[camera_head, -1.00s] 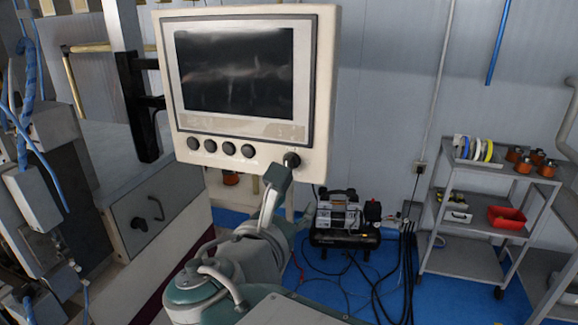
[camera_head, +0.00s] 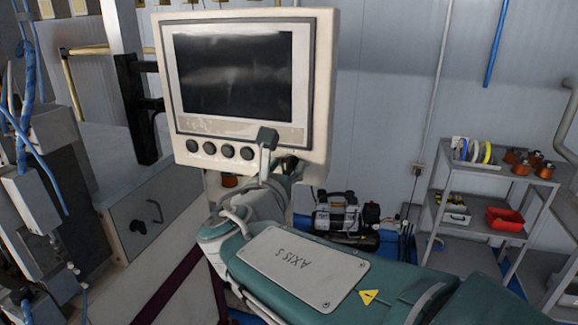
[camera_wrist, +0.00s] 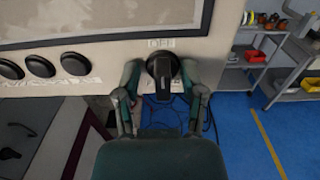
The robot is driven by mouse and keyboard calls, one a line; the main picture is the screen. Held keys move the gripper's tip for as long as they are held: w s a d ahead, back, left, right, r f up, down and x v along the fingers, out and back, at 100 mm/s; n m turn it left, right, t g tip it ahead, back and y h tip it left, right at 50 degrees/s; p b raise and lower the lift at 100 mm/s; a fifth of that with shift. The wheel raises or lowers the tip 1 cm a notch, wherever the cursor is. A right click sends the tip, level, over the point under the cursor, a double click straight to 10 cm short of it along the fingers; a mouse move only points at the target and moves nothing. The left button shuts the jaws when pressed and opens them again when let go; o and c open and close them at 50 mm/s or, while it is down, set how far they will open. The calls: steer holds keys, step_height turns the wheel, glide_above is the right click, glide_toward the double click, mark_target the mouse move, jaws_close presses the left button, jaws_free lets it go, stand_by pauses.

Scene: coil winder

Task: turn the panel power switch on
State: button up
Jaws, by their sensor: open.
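The power switch (camera_wrist: 163,69) is a black rotary knob at the lower right corner of the cream control panel (camera_head: 325,90). A small label, hard to read, sits above it. In the wrist view its dark grip bar points down. My gripper (camera_wrist: 160,78) is open, with one finger to the left and one to the right of the knob. I cannot tell whether either finger touches it. In the head view my gripper (camera_head: 277,150) is in front of the panel's lower right corner and mostly hides the switch.
Several black round buttons (camera_head: 227,151) line the panel left of the switch, under a dark screen (camera_head: 236,75). A compressor (camera_head: 340,213) stands on the blue floor behind. A grey shelf cart (camera_head: 480,180) with a red bin (camera_head: 505,219) is at the right.

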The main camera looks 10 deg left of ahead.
steer(key=shift+w, duration=0.1)
steer(key=shift+c, duration=0.3)
jaws_close()
steer(key=shift+m, duration=0.4)
steer(key=m, duration=0.3)
steer(key=shift+d+m, duration=0.1)
steer(key=shift+m, duration=0.2)
steer(key=m, duration=0.4)
steer(key=shift+m, duration=0.3)
steer(key=m, duration=0.4)
steer(key=shift+d+f, duration=0.1)
steer(key=shift+f+m, duration=0.15)
steer(key=shift+m, duration=2.35)
